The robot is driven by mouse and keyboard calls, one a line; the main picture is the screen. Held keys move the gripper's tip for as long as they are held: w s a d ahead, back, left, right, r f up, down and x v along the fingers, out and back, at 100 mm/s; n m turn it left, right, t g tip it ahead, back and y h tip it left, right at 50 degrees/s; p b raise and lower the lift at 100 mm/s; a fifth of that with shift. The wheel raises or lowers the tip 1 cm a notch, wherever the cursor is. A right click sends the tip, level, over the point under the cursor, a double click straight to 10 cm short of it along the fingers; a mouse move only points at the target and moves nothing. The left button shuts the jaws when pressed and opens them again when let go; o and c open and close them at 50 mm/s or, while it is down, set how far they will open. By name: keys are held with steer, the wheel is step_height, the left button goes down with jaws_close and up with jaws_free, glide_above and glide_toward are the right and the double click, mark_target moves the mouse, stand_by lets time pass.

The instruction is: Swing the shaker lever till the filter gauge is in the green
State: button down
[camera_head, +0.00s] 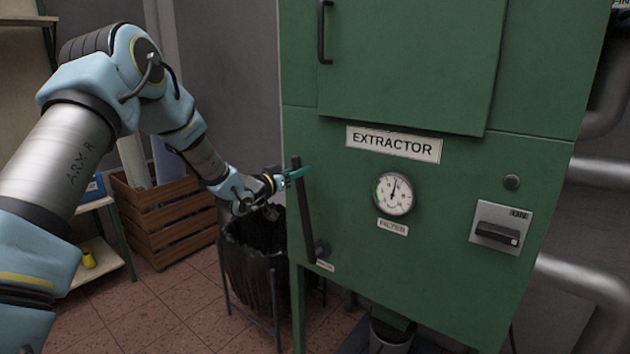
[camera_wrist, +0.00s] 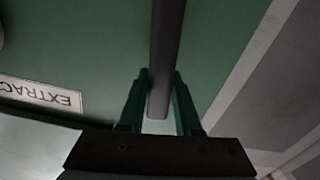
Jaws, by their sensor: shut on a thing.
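The shaker lever (camera_head: 304,215) is a dark bar on the left of the green extractor's front, standing nearly upright from a pivot near the lower edge. My gripper (camera_head: 292,175) is shut on the lever near its top end. In the wrist view the lever (camera_wrist: 166,50) runs between the two green fingers of my gripper (camera_wrist: 160,100). The filter gauge (camera_head: 394,194) is a round white dial with a dark needle pointing nearly straight up. A green band shows at its left edge; the needle appears to be outside it.
The green extractor cabinet (camera_head: 450,260) fills the right side. A black-lined bin (camera_head: 252,262) stands below my gripper, and a wooden crate (camera_head: 165,222) lies further left. A dark switch (camera_head: 497,234) is on the cabinet's right. Tiled floor is open at lower left.

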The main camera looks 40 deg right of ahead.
steer(key=shift+n, duration=0.9)
steer(key=shift+w+a+f+b, duration=0.1)
steer(key=shift+w+a+f, duration=0.1)
steer(key=shift+w, duration=0.45)
steer(key=shift+w+a+f+b, duration=0.1)
steer(key=shift+w+a+f, duration=0.05)
steer(key=shift+w, duration=0.5)
steer(key=shift+w+a+f+b, duration=0.1)
steer(key=shift+w+a+f, duration=0.1)
steer(key=shift+w, duration=0.55)
steer(key=c, duration=0.6)
jaws_free()
steer(key=b+v, duration=0.3)
steer(key=v, duration=0.8)
